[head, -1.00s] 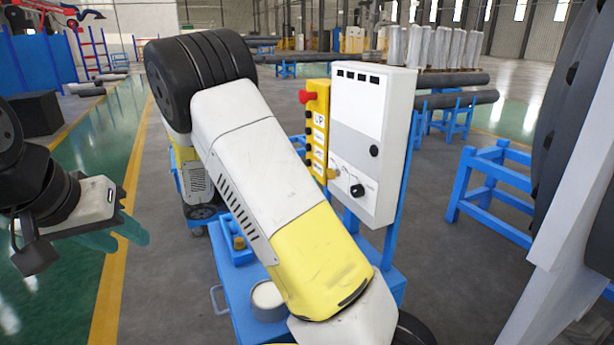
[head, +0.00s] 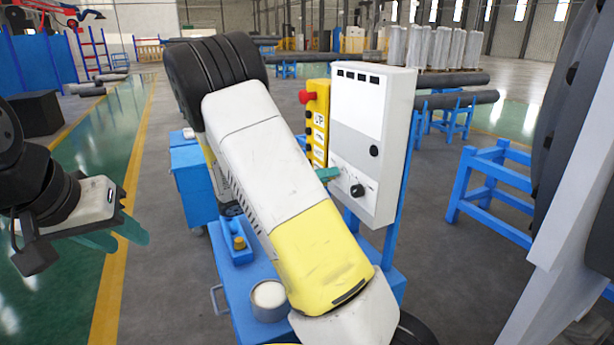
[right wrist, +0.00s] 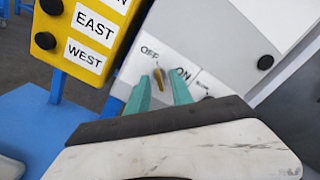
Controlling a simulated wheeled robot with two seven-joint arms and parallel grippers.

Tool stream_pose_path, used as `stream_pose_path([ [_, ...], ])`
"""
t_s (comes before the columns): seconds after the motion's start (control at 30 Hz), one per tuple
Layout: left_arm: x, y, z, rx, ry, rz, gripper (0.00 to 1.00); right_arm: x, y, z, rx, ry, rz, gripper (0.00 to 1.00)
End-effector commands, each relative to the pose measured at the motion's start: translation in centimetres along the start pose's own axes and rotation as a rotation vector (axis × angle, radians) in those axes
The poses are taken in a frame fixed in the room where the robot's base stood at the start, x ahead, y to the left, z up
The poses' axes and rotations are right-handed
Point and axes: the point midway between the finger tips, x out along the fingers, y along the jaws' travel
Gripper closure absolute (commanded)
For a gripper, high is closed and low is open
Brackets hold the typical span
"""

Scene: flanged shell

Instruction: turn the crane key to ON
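The brass-coloured crane key (right wrist: 160,78) sits on the white control panel (head: 372,105). In the right wrist view it stands between the OFF label (right wrist: 149,52) and the ON label (right wrist: 182,74). My right gripper (right wrist: 158,75) is open, with its green fingers on either side of the key and a small gap visible at each side. In the head view a green fingertip of the right gripper (head: 328,173) shows at the panel's lower left, and the key is hidden there. My left gripper (head: 128,242) is open and empty, far left of the panel.
A yellow button box (head: 317,122) with a red stop button (head: 306,97) adjoins the panel's left side. A black knob (head: 357,190) sits right of the key. Blue stands (head: 490,190) are at right.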

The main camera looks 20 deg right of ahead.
Motion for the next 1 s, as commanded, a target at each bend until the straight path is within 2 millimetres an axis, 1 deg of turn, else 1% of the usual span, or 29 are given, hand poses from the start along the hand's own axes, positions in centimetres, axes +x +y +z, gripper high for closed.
stream_pose_path([
  [0.03,0.0,0.0,0.0,0.0,0.0,0.0,0.64,0.0,0.0,-0.01,0.0,0.0,0.0,0.73],
  [0.17,0.0,0.0,0.0,0.0,0.0,0.0,0.64,-0.01,0.0,-0.01,0.0,0.0,0.0,0.98],
  [0.2,0.0,0.0,0.0,0.0,0.0,0.0,0.64,-0.02,0.0,-0.01,0.0,0.0,0.0,1.0],
  [0.5,0.0,0.0,0.0,0.0,0.0,0.0,0.64,-0.03,0.01,-0.01,0.006,0.001,0.0,1.0],
  [0.67,0.0,0.0,0.0,0.0,0.0,0.0,0.64,-0.03,0.02,-0.03,0.042,0.001,0.0,1.0],
  [0.87,0.0,0.0,0.0,0.0,0.0,0.0,0.64,-0.02,0.05,-0.04,0.152,0.001,0.0,1.0],
  [1.0,0.0,0.0,0.0,0.0,0.0,0.0,0.64,-0.02,0.08,-0.05,0.269,0.002,0.0,1.0],
])
